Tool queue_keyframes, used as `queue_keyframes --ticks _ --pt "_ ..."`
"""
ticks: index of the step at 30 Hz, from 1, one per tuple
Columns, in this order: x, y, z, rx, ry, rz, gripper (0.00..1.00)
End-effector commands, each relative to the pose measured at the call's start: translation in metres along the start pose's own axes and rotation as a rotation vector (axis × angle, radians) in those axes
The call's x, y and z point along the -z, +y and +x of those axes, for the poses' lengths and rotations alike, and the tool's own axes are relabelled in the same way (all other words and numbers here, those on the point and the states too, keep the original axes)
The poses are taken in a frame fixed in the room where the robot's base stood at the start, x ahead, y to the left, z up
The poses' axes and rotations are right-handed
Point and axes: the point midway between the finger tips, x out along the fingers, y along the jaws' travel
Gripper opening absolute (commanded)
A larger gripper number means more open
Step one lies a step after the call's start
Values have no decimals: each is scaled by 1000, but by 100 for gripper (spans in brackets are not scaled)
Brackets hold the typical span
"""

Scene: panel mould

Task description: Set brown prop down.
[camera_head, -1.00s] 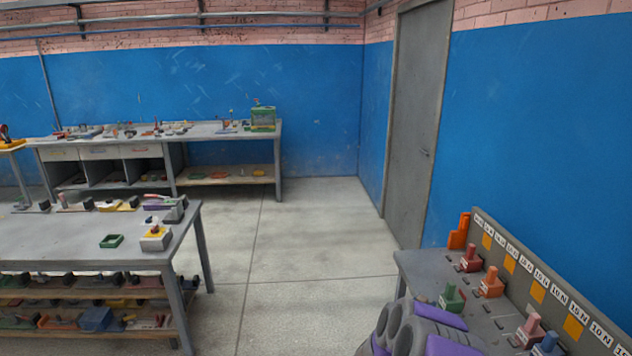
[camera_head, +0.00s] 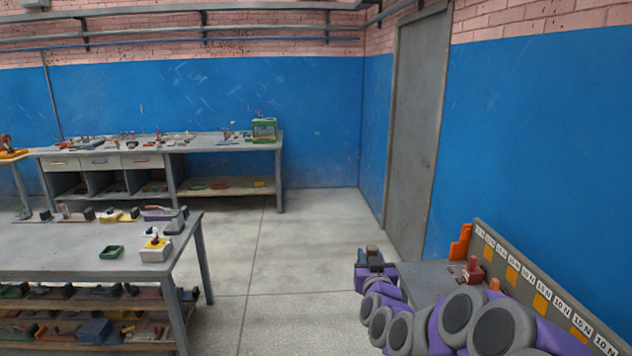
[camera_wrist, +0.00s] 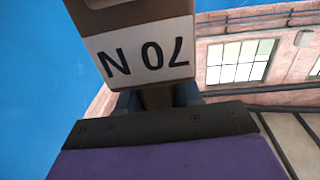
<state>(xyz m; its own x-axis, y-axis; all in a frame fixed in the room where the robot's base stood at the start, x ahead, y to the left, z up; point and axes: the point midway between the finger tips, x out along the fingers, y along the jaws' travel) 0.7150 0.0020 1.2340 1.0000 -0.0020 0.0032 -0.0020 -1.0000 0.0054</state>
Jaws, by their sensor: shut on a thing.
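The brown prop (camera_wrist: 112,18) fills the top of the wrist view, with a white label reading "70 N" upside down. My gripper (camera_wrist: 157,98) is shut on its narrower brown lower part. In the head view the prop (camera_head: 373,252) is small, and my gripper (camera_head: 374,270) holds it up at the left end of my arm. There the gripper shows at the left edge of the grey bench with the labelled panel; its height above the bench is unclear.
The grey bench (camera_head: 420,283) at right has a back panel (camera_head: 540,290) with labels and orange squares. A red prop (camera_head: 472,272) stands on it; my arm hides most others. A cluttered table (camera_head: 60,240) stands at left. The floor (camera_head: 300,255) between is clear.

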Motion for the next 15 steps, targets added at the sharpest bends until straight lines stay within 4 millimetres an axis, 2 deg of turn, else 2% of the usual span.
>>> queue_keyframes --ticks 5,9,15 --pt "-54 -4 -17 -7 -8 -11 0" --pt "-97 -3 -39 -7 -8 -11 0" --pt "-136 0 -66 -1 -7 -1 0"
